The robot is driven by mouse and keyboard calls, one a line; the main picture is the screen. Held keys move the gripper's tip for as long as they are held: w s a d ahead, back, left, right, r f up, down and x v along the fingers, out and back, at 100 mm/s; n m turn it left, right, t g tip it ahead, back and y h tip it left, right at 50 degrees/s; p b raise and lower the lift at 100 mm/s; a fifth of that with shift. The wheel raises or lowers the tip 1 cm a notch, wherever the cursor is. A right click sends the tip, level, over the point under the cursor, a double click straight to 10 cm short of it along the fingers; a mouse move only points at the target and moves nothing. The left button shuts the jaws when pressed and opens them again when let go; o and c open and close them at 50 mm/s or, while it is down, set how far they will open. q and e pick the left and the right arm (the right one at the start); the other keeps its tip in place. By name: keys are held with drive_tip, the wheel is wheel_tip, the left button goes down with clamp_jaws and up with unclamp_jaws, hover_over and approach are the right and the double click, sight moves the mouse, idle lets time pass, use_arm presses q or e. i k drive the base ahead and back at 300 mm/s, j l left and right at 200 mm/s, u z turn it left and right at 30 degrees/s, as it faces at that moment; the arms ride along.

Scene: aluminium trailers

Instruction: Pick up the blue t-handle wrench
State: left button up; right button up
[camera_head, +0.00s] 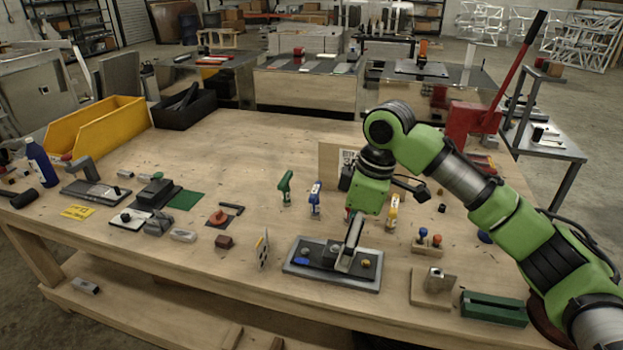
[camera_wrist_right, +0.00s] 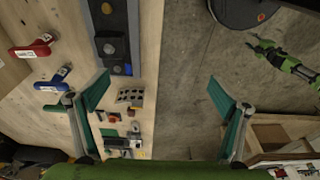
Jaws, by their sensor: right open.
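The blue t-handle wrench (camera_head: 315,197) stands upright on the workbench in the head view, between a green-handled one and my right arm. In the right wrist view a blue-handled tool (camera_wrist_right: 52,80) lies at the left, beside a red-handled one, and seems to be this wrench. My right gripper (camera_head: 351,246) points down over the grey tray, to the right of and nearer than the wrench. In the wrist view its two fingers (camera_wrist_right: 160,85) are wide apart with nothing between them. What looks like my left gripper (camera_wrist_right: 262,48) shows small over the floor; its jaws are unclear.
A green-handled tool (camera_head: 285,187) stands left of the wrench, and a yellow one (camera_head: 393,210) stands right of my arm. The grey tray (camera_head: 302,272) holds small parts near the bench's front edge.

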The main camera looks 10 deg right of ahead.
sight(313, 200)
drive_tip(key=i, duration=1.15)
